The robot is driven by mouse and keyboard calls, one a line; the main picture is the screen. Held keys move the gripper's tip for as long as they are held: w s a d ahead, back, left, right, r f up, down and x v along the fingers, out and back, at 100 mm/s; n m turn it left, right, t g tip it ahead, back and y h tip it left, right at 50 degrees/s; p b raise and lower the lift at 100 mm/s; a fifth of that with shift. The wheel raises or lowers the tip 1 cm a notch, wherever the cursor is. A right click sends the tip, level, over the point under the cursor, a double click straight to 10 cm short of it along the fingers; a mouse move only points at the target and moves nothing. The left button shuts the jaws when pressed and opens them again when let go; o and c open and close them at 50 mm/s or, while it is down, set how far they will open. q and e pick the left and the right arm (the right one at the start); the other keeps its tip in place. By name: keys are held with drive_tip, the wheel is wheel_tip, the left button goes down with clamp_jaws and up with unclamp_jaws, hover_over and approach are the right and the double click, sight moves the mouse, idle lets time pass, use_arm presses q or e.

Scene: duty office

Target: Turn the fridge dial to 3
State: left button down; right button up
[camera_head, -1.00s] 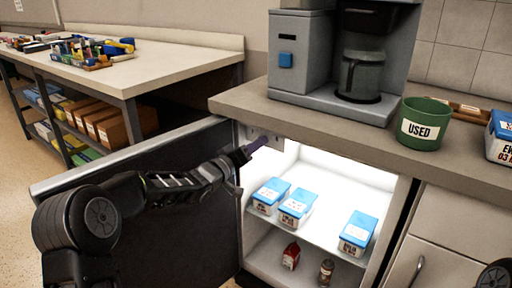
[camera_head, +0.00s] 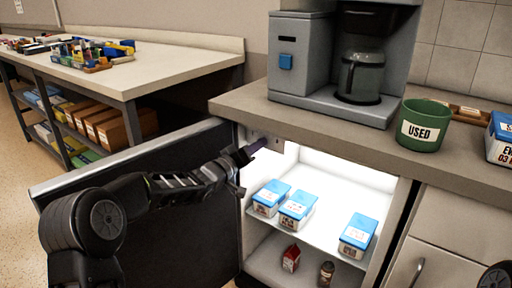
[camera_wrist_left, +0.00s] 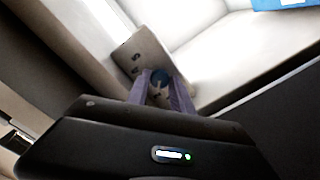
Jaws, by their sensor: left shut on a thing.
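The fridge (camera_head: 400,215) under the counter stands open, with its door (camera_head: 150,165) swung out to the left. My left gripper (camera_head: 258,146) reaches to this panel at the fridge's upper left inside corner. In the left wrist view its two purple fingers (camera_wrist_left: 163,92) are shut on the dial, one on each side. The dial's number setting cannot be read. In the head view the gripper hides the dial. My right gripper is not in view.
Inside the fridge, blue-lidded boxes (camera_head: 357,230) stand on the shelf, with a red carton (camera_head: 291,258) and a small bottle (camera_head: 326,273) below. A coffee maker (camera_head: 300,60) and a green USED bin (camera_head: 424,124) stand on the counter (camera_head: 300,122) above. A workbench (camera_head: 150,75) is at the left.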

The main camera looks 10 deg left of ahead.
use_arm(q)
drive_tip(key=shift+m, duration=0.4)
drive_tip(key=shift+m+b, duration=1.3)
drive_tip(key=shift+m, duration=2.2)
drive_tip(key=c, duration=1.1)
unclamp_jaws()
drive_tip(key=shift+c, duration=0.2)
